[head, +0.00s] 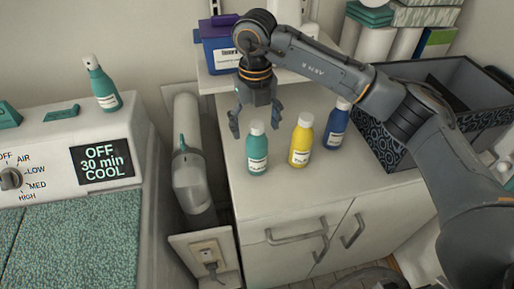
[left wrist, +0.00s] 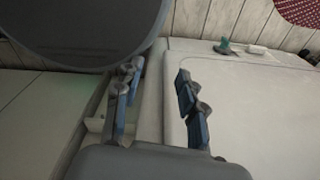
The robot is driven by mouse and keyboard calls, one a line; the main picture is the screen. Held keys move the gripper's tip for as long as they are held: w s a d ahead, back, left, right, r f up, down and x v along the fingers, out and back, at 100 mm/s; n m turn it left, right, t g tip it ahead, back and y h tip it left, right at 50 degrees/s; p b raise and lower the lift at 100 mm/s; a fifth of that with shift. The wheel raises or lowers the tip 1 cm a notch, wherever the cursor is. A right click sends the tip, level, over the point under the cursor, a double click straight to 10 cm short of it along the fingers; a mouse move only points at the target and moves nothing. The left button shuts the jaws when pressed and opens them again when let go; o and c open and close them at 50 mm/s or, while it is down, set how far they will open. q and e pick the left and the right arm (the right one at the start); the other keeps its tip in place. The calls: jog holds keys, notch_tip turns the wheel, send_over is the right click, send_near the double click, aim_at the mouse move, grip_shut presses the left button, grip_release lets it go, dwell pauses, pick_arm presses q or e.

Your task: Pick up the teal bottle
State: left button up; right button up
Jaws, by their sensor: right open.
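The teal bottle (head: 257,152) stands upright on the white cabinet top, with a pale cap and a white label. It is the leftmost of three bottles in a row. My right gripper (head: 256,119) is open and points down, its fingers spread just above and behind the teal bottle's cap in the head view. The fingers do not visibly hold anything. My left gripper (left wrist: 158,72) shows only in the left wrist view, its fingers apart with nothing between them. The teal bottle does not show in that view.
A yellow bottle (head: 300,145) and a blue bottle (head: 335,128) stand to the right. A patterned dark bin (head: 383,142) is beyond them. A shelf with a purple-blue box (head: 218,55) is behind. A teal spray bottle (head: 104,90) stands on the appliance at left. The cabinet's front is clear.

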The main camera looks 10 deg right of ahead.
aim_at(257, 137)
jog(key=shift+f+p, duration=0.25)
jog(key=shift+p, duration=0.1)
notch_tip(257, 137, down, 4)
jog(key=shift+s+d+f+p, duration=0.1)
jog(key=shift+d+p, duration=0.05)
jog(key=shift+p, duration=1.1)
jog(key=shift+f, duration=0.3)
jog(key=shift+r, duration=0.1)
jog(key=c, duration=1.6)
jog(key=shift+c, duration=0.2)
jog(key=shift+r+b, duration=0.6)
jog(key=shift+b, duration=0.25)
jog(key=s+a+r+b, duration=0.2)
jog(key=s+r+b, duration=0.4)
jog(key=s+r, duration=0.5)
jog(key=s, duration=0.2)
jog(key=shift+s+r+b, duration=0.3)
jog(key=shift+s+r, duration=0.1)
